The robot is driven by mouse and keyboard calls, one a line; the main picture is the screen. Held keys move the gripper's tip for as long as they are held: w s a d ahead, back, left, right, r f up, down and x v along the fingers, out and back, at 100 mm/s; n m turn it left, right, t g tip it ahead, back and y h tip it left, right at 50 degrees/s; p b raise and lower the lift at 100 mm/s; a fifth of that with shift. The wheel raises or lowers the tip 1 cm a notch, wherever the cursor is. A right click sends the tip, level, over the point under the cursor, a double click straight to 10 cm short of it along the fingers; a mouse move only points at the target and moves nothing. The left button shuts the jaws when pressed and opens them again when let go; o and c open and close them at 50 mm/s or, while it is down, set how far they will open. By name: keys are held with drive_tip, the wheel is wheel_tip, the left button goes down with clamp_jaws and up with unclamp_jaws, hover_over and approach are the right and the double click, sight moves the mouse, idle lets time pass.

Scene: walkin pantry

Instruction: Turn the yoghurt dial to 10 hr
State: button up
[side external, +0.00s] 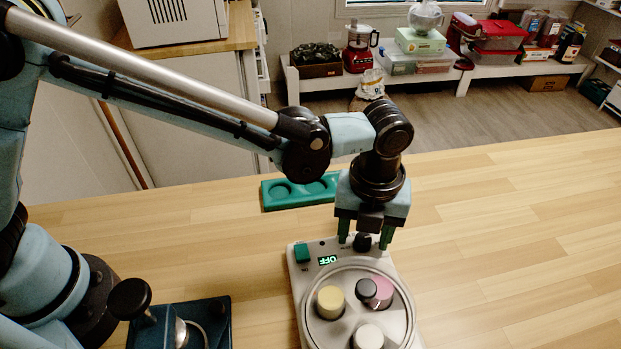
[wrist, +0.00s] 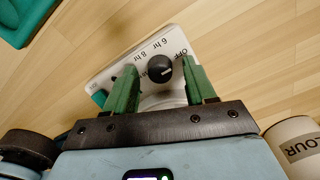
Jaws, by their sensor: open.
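The yoghurt maker (side external: 297,290) is a pale appliance on the wooden counter. Its black dial (side external: 362,242) is at the back edge of its top, and its small green display (side external: 328,260) reads OFF. In the wrist view the dial (wrist: 160,69) has a light pointer mark, with OFF, 6 hr and 8 hr printed around it; other print is hidden or unclear. My gripper (side external: 365,240) points down with its green fingers apart, one on each side of the dial. In the wrist view my gripper (wrist: 160,65) is open around the dial, with gaps showing beside it.
Cream, pink and white jars, including a cream jar (side external: 331,302), stand under the maker's round clear lid. A green tray with round wells (side external: 290,194) lies behind. The counter to the right (side external: 520,240) is clear.

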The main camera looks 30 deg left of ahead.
clamp_jaws()
idle(0.3)
